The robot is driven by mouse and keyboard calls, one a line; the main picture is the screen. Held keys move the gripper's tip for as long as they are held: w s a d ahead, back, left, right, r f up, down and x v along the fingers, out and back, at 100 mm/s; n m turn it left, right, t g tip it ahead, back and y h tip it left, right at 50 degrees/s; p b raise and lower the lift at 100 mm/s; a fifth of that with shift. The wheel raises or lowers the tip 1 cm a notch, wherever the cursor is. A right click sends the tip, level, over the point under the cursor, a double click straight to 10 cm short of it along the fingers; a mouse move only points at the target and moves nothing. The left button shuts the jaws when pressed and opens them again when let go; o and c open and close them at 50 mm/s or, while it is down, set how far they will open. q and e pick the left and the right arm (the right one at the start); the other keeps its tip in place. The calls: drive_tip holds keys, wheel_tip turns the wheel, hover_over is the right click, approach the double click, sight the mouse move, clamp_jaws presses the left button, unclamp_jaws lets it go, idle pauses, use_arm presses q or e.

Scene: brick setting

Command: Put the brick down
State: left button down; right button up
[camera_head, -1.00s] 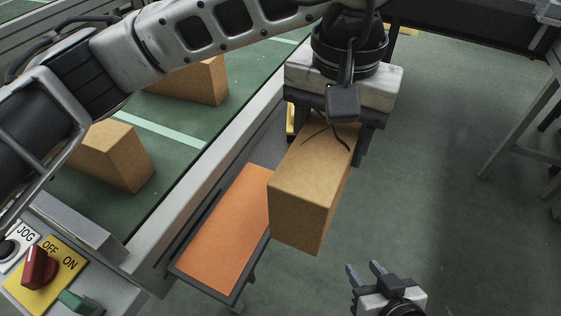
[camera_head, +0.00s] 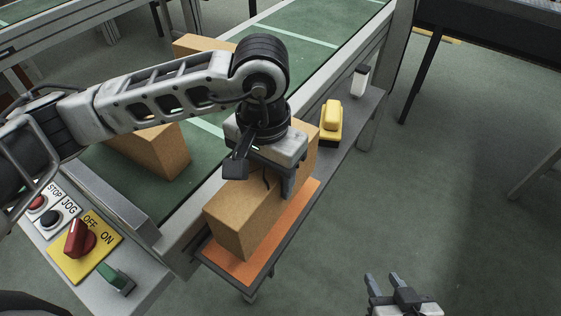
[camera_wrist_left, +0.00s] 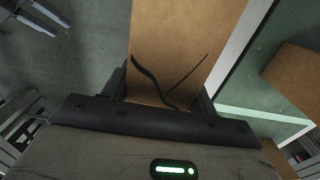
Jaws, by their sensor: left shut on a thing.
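The tan brick (camera_head: 243,218) is in my left gripper (camera_head: 270,180), whose fingers are shut on it from above. The brick is over the orange pad (camera_head: 292,228) on the side shelf; whether it touches the pad I cannot tell. In the left wrist view the brick (camera_wrist_left: 185,45) runs out from between the fingers, with dark curved lines on its face. My right gripper (camera_head: 388,284) is at the bottom of the head view, its fingers apart and empty.
A green conveyor (camera_head: 313,30) runs alongside with more tan bricks (camera_head: 160,152) on it. A yellow-and-black device (camera_head: 331,121) and a small white-and-black item (camera_head: 359,82) stand farther along the shelf. A control panel (camera_head: 85,245) with a red knob is at lower left.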

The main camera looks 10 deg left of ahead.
use_arm(q)
drive_tip(key=shift+a+f, duration=0.25)
wheel_tip(320, 180, down, 2)
drive_tip(key=shift+a+f, duration=0.1)
drive_tip(key=shift+a, duration=0.05)
drive_tip(key=shift+f, duration=0.55)
drive_tip(key=shift+f, duration=0.15)
drive_tip(key=c, duration=0.9)
unclamp_jaws()
drive_tip(key=shift+f, duration=0.2)
drive_tip(key=o, duration=0.5)
drive_tip(key=shift+r, duration=0.1)
drive_tip(key=shift+c, duration=0.2)
wheel_tip(320, 180, up, 12)
drive_tip(key=shift+r, duration=0.2)
